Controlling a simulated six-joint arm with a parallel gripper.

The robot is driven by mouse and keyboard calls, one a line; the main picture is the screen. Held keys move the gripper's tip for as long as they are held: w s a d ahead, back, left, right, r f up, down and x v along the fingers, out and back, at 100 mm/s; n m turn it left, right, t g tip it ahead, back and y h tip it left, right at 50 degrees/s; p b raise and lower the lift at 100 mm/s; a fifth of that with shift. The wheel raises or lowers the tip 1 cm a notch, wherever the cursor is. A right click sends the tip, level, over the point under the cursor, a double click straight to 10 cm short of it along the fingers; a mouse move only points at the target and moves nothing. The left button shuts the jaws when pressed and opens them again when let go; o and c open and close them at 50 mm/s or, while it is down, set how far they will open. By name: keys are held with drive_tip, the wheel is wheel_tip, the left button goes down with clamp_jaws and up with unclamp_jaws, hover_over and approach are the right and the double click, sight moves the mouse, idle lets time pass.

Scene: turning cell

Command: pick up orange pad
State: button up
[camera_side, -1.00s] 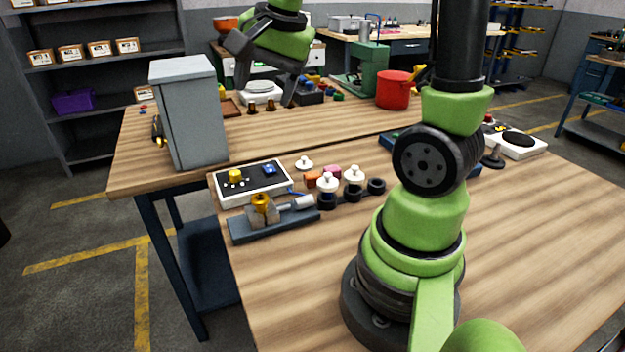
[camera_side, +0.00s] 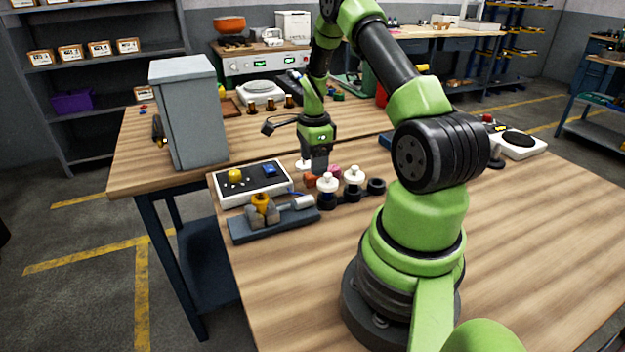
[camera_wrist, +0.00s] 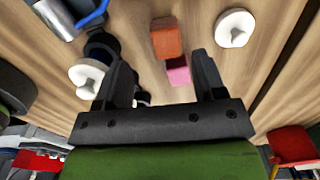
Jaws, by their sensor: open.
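The orange pad (camera_wrist: 166,38) is a small block on the wooden table. In the wrist view it lies just beyond my fingertips, roughly in line with the gap between them. In the side view the orange pad (camera_side: 309,181) shows only in part beside my gripper. A pink pad (camera_wrist: 178,70) lies right next to it, between my fingers in the wrist view. My gripper (camera_side: 317,170) points down above the pads. Its two fingers (camera_wrist: 163,62) are apart with nothing held between them.
White-topped pieces (camera_side: 354,176) stand in a dark holder close by, and a white knob-like piece (camera_wrist: 234,28) lies beside the pads. A control box (camera_side: 252,185) and a vise-like fixture (camera_side: 270,220) are to the left. The table front is clear.

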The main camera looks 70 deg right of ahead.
sight(312, 179)
drive_tip(key=f, duration=0.5)
drive_tip(key=shift+w+d+f, duration=0.15)
drive_tip(key=shift+w+d, duration=0.1)
drive_tip(key=shift+d, duration=0.05)
drive_tip(key=c, duration=1)
